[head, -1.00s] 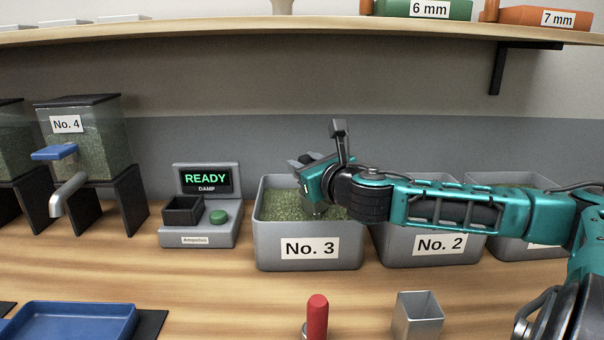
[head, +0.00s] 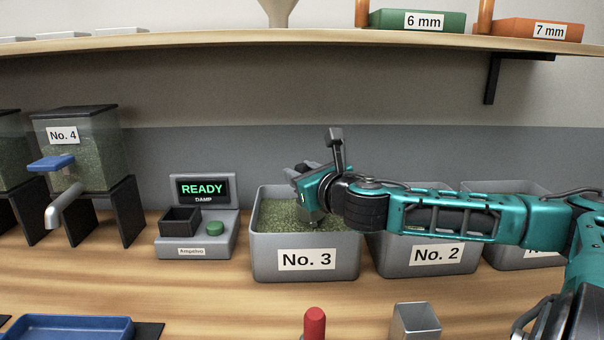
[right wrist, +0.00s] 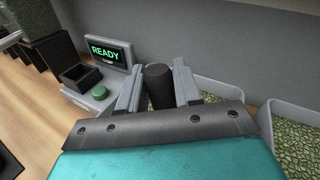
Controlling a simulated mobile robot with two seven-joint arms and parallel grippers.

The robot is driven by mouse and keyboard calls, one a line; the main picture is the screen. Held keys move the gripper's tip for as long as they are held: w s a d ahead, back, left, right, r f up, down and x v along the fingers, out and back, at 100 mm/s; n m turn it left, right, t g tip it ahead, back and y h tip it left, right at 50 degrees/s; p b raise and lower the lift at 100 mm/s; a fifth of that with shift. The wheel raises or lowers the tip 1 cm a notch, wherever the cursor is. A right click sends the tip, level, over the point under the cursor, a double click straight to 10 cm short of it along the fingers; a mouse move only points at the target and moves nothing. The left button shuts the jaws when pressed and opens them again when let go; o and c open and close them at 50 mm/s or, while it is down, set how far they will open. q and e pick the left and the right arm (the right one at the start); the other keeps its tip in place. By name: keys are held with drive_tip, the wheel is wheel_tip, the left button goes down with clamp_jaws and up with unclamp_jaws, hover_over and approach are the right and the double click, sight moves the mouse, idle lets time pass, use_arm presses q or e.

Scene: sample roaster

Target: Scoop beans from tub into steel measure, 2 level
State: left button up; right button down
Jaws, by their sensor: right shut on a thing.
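My right gripper (head: 303,172) is over the grey tub labelled No. 3 (head: 262,255), which holds green beans (head: 276,214). In the right wrist view its two fingers (right wrist: 158,82) are shut on a black cylindrical handle (right wrist: 159,90), which looks like that of the scoop. The scoop's bowl is not visible; the gripper and arm block that part. My left gripper is not in view.
Tub No. 2 (head: 425,258) stands right of No. 3, with another tub beyond. A small meter reading READY (head: 203,189) stands to the left. A red-handled tool (head: 314,323) and a blue tray (head: 70,328) lie in front. A shelf (head: 230,43) runs above.

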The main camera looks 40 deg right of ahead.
wheel_tip(320, 180, up, 4)
drive_tip(key=p, duration=0.2)
drive_tip(key=shift+f+p, duration=0.2)
drive_tip(key=shift+p, duration=0.2)
wheel_tip(320, 180, up, 2)
drive_tip(key=p, duration=0.2)
drive_tip(key=shift+r+p, duration=0.25)
drive_tip(key=shift+p, duration=0.05)
drive_tip(key=shift+r+p, duration=0.9)
drive_tip(key=shift+p, duration=0.1)
drive_tip(key=shift+r, duration=0.1)
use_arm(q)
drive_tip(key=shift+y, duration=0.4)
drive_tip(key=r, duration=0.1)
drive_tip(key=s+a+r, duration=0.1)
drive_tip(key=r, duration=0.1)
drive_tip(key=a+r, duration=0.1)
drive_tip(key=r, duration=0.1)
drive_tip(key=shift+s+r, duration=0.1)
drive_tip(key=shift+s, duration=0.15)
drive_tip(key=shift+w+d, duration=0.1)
